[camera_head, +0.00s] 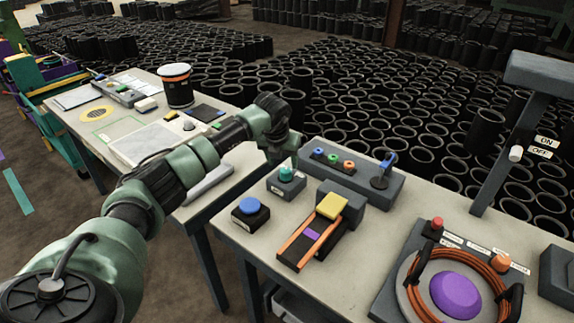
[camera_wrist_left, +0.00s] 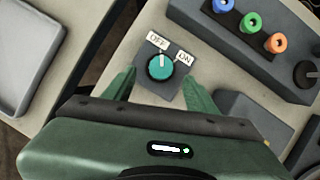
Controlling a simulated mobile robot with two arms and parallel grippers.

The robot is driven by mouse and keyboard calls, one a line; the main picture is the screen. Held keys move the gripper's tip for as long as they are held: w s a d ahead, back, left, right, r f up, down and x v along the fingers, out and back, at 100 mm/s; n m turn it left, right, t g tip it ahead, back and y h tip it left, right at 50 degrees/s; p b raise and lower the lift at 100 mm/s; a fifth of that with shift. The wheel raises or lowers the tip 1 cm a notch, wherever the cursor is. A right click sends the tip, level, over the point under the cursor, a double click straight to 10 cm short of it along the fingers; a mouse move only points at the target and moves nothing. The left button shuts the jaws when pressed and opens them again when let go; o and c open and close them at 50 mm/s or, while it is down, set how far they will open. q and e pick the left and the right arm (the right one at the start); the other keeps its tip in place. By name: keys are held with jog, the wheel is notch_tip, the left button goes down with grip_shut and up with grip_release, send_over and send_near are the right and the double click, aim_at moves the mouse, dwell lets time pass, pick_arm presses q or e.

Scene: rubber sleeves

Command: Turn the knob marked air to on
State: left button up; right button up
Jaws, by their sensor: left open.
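A teal knob (camera_head: 287,174) sits on a small grey box (camera_head: 284,187) on the right-hand table. In the left wrist view the teal knob (camera_wrist_left: 160,67) has a white pointer mark toward the OFF label (camera_wrist_left: 157,41); the ON label (camera_wrist_left: 184,57) is to its right. I cannot read an "air" mark. My left gripper (camera_head: 289,160) is just above the knob, pointing down. In the left wrist view my left gripper (camera_wrist_left: 159,88) is open, one green finger on each side of the grey box. Contact with the knob is not visible. My right gripper is not in view.
A grey block with coloured rings (camera_head: 331,158) and a blue-handled lever (camera_head: 384,168) stand behind the box. A blue button (camera_head: 249,206) and an orange-railed ramp (camera_head: 305,240) are in front. Another ON/OFF switch (camera_head: 515,153) is on a post at right.

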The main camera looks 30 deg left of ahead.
aim_at(286, 170)
pick_arm(q)
jog(key=x, duration=0.4)
jog(key=shift+w+f, duration=0.1)
jog(key=shift+w, duration=0.05)
jog(key=shift+w+f+p, duration=0.2)
jog(key=shift+f+p, duration=0.1)
jog(key=shift+f, duration=0.2)
jog(key=c, duration=1)
grip_shut()
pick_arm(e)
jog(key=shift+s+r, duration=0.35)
